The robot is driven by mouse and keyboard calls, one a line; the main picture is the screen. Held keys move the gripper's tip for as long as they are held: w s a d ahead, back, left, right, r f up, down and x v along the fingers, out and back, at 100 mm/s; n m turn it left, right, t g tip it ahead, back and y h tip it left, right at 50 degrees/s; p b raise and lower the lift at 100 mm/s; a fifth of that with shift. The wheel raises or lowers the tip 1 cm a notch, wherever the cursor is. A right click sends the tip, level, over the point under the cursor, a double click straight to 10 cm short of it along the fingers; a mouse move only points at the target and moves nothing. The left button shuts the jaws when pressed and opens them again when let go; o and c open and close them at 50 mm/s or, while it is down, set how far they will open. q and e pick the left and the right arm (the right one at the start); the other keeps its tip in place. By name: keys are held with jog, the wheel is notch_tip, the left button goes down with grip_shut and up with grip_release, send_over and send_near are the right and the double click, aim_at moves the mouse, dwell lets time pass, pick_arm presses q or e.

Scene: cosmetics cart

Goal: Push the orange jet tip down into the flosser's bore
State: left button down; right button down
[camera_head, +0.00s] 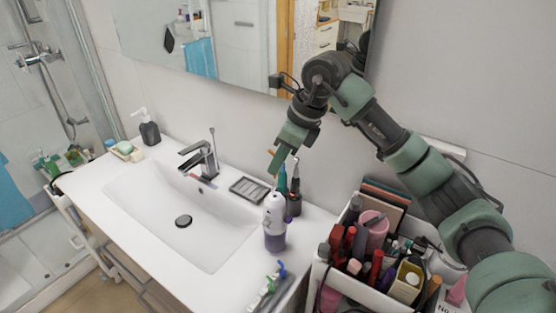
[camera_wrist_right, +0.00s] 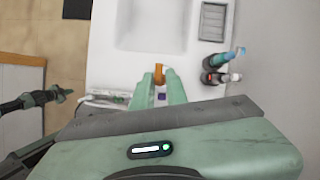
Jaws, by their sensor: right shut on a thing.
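The orange jet tip (camera_wrist_right: 159,73) is held between the fingertips of my right gripper (camera_wrist_right: 160,84), which is shut on it. In the head view my right gripper (camera_head: 277,160) points down and left, above the flosser. The flosser (camera_head: 274,218) stands upright at the front right of the counter, with a white upper body and a purple-grey lower part. The held tip appears apart from the flosser, with a gap below the fingers. The bore is too small to make out. My left gripper is not in the head view.
A dark cup (camera_head: 294,206) with brushes stands close behind the flosser. A soap rack (camera_head: 248,188) and the sink (camera_head: 180,215) lie to the left. A tray (camera_head: 268,287) with small items is in front. A crowded cosmetics box (camera_head: 375,300) stands to the right.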

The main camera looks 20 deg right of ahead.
notch_tip(320, 180, down, 3)
jog(key=shift+b, duration=0.95)
jog(key=shift+f+b, duration=0.6)
jog(key=shift+f, duration=0.2)
jog(key=shift+b, duration=0.35)
jog(key=shift+f+b, duration=0.95)
jog(key=shift+f, duration=0.3)
jog(key=c, duration=1.8)
grip_release()
jog(key=o, duration=0.5)
